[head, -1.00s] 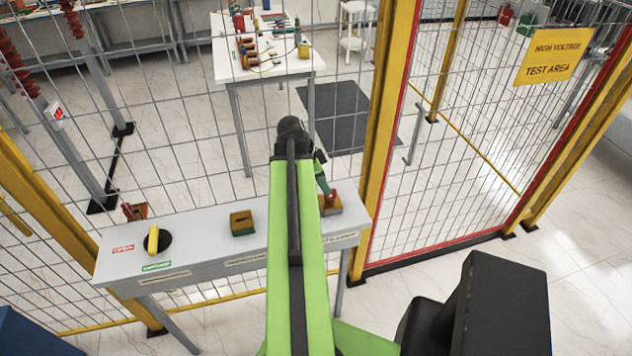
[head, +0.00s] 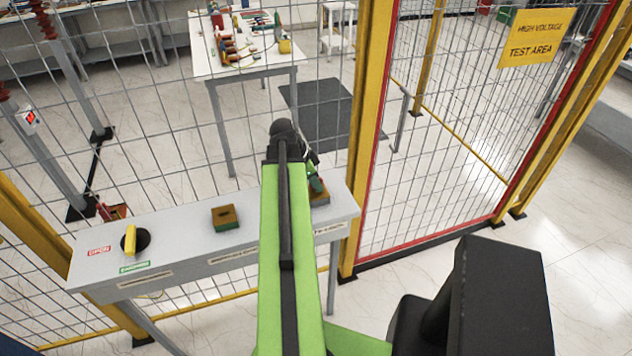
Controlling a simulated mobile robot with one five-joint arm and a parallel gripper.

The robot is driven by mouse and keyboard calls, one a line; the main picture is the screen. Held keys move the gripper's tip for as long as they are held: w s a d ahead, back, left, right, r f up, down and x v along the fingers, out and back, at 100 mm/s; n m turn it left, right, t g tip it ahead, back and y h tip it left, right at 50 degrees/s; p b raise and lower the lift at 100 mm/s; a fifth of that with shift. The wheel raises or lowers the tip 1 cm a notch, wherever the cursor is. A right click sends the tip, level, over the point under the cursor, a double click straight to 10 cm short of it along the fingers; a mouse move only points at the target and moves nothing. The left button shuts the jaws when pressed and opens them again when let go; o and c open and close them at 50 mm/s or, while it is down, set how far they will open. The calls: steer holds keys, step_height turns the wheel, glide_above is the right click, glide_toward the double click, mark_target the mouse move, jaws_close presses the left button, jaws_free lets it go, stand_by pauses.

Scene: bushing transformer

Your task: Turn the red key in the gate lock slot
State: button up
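The right lock block (head: 321,196), brown and green, sits at the right end of the grey console, partly hidden by my arm. My gripper (head: 316,184) is just above and against this block in the picture. Its fingertips are small and partly hidden, so I cannot tell whether they are open, shut or touching the key. The red key at this block is not clearly visible now. The middle block (head: 226,217) shows a dark slot and no key. The left block (head: 117,212) has a red key (head: 103,209) at it.
The grey console (head: 180,240) carries a yellow-handled switch (head: 130,240) at its left. Mesh fencing rises behind it. A yellow post (head: 370,140) and the red-edged gate (head: 440,250) stand to the right. A white table (head: 215,65) lies beyond the fence.

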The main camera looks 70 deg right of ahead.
jaws_close()
steer(key=shift+w+d+m+y, duration=0.1)
steer(key=shift+d+m+y, duration=0.15)
steer(key=shift+m, duration=0.65)
steer(key=shift+m+g+y, duration=0.35)
steer(key=shift+m+g, duration=0.15)
steer(key=shift+m, duration=0.5)
steer(key=shift+a+m+y, duration=0.25)
steer(key=shift+m+y, duration=0.25)
steer(key=shift+m, duration=0.6)
